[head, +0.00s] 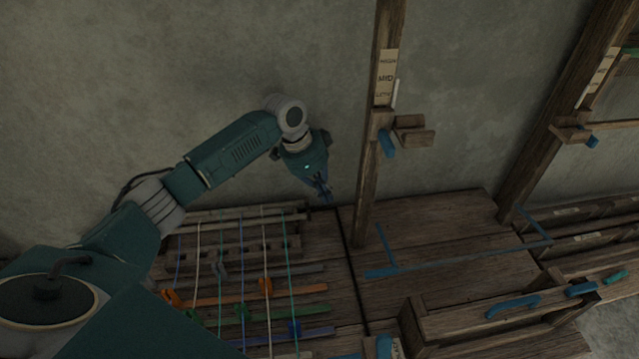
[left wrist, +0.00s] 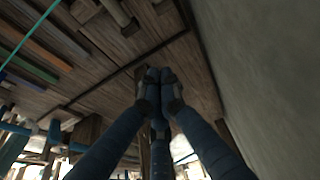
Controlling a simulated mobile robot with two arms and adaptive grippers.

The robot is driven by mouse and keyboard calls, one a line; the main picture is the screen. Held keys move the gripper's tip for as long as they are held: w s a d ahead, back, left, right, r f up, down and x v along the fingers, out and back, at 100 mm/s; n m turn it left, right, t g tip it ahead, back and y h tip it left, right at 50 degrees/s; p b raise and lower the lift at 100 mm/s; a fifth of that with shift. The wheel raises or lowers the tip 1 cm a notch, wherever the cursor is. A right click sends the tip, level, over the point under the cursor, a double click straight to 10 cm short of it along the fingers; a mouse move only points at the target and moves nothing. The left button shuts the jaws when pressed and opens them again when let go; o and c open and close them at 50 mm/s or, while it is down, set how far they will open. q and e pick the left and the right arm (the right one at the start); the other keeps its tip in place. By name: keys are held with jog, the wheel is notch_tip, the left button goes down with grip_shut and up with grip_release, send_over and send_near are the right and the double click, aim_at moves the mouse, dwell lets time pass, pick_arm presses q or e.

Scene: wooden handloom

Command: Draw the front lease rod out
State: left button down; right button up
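Several flat rods lie crosswise under the coloured warp threads on the loom bed: a grey rod (head: 312,269), an orange rod (head: 312,289), a green rod (head: 315,312) and a blue rod (head: 318,332). The orange, green and blue ones carry knobs in their own colours. I cannot tell for sure which is the front lease rod; the blue one is nearest the picture's bottom. My left gripper (head: 325,194) is beyond the rods' right ends, near the wall. In the left wrist view its fingers (left wrist: 160,74) are together with nothing visible between them. My right gripper is not in view.
A wooden post (head: 370,185) with a height label stands right of my left gripper. A blue bar (head: 455,260) lies over the boards farther right. A wooden box (head: 470,325) stands at lower right. The wall (head: 180,80) is behind.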

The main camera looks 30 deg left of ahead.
pick_arm(q)
jog(key=f+p, duration=0.1)
jog(key=s+a+f+p, duration=0.1)
jog(key=f, duration=0.1)
jog(key=a+f+p, duration=0.1)
jog(key=shift+s+f, duration=0.15)
jog(key=shift+s, duration=0.1)
jog(key=shift+w, duration=0.1)
jog(key=shift+f, duration=0.1)
